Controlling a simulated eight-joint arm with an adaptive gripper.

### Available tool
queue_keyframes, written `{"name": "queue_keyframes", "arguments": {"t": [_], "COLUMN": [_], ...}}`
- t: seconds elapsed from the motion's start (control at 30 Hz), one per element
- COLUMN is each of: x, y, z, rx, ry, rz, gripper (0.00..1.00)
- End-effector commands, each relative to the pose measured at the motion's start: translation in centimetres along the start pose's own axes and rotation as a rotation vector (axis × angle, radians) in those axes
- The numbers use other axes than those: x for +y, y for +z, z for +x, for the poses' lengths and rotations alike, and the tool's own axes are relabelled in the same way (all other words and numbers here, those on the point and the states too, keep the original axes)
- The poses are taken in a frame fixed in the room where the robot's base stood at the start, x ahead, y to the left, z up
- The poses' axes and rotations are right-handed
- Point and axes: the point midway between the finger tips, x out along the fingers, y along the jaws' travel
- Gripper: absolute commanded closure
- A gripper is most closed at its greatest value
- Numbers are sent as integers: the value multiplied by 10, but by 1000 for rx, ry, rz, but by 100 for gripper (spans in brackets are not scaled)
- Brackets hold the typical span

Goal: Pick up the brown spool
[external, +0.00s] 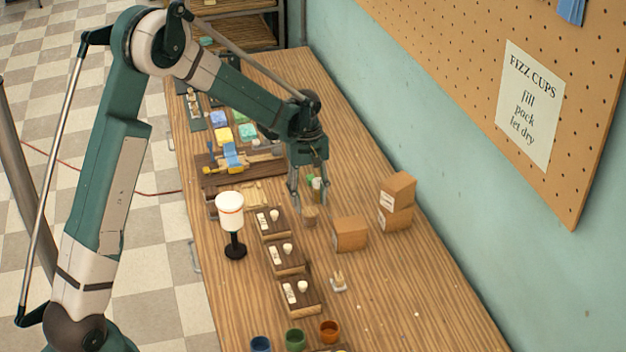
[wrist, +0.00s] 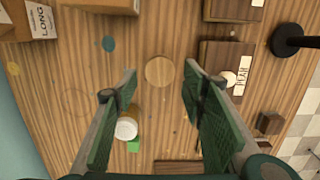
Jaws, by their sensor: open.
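A small round brown thing that looks like the brown spool (external: 310,216) stands on the wooden table just below my gripper (external: 308,201). In the wrist view the spool (wrist: 159,71) shows as a plain round top, seen end-on. It lies between the lines of the two green finger pads, by the fingertips of my gripper (wrist: 160,78). The fingers are spread wide with nothing held between them. I cannot tell the exact height gap from fingertips to spool.
A white-capped container (wrist: 126,128) stands near the left finger in the wrist view, with a green thing (wrist: 133,146) beside it. Cardboard boxes (external: 350,234) stand to the right. Dark wooden blocks (external: 275,222) and a white-topped black stand (external: 230,210) are left. Front-right table is mostly clear.

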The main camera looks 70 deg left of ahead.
Motion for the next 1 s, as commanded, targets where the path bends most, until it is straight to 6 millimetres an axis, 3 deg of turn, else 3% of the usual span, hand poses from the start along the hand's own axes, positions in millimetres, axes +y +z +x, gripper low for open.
{"name": "queue_keyframes", "arguments": {"t": [0.43,0.8,1.0], "x": [0,0,0], "y": [0,0,0], "z": [6,45,53], "rx": [0,0,0], "ry": [0,0,0], "rz": [0,0,0], "gripper": [59,59,59]}}
